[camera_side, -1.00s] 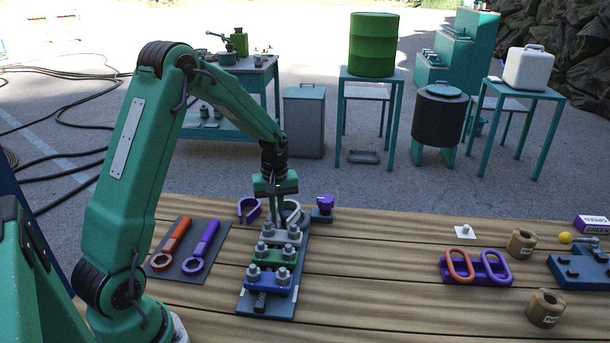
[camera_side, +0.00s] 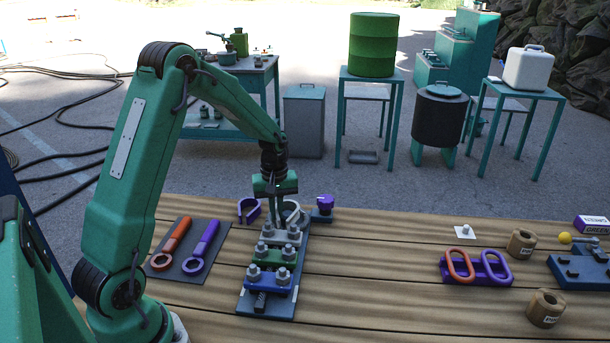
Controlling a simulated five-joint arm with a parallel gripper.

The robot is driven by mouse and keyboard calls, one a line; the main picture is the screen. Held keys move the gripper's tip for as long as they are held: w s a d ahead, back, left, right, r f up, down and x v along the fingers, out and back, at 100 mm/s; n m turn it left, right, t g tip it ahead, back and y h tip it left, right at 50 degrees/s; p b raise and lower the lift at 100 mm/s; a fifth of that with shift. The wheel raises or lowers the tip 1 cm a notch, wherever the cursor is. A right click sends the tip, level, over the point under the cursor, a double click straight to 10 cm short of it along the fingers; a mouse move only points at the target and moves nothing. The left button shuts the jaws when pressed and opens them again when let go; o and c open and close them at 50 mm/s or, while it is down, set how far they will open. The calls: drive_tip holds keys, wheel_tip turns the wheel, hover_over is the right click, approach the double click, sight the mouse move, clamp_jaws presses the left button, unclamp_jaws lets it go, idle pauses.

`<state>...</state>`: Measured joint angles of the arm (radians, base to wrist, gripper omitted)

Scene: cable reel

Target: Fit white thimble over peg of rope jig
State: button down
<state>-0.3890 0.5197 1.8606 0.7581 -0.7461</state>
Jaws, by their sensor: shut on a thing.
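The white thimble (camera_side: 292,212) is a curved open loop at the far end of the rope jig (camera_side: 285,302). My gripper (camera_side: 279,218) points down there, with its fingers closed at the thimble's left side. The jig is a blue-grey plate carrying white, green and blue clamp bars with several grey nuts. The jig's peg is hidden behind my gripper and the thimble, so I cannot tell whether the thimble is around it or above it.
A purple thimble (camera_side: 249,210) stands just left of my gripper, and a purple-topped block (camera_side: 323,204) just right. Two wrenches (camera_side: 203,246) lie on a dark mat to the left. Orange and purple links (camera_side: 460,264) stand at right. Bare planks lie between.

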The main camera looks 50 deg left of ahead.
drive_tip(key=shift+d+f, duration=0.15)
drive_tip(key=shift+f, duration=0.65)
drive_tip(key=shift+d+f, duration=0.1)
drive_tip(key=shift+f, duration=0.65)
drive_tip(key=c, duration=1.6)
unclamp_jaws()
drive_tip(key=shift+s, duration=0.1)
drive_tip(key=shift+c, duration=0.2)
drive_tip(key=shift+r, duration=0.1)
drive_tip(key=shift+o, duration=0.7)
drive_tip(key=r, duration=1)
drive_tip(key=shift+a, duration=0.25)
drive_tip(key=shift+r, duration=0.3)
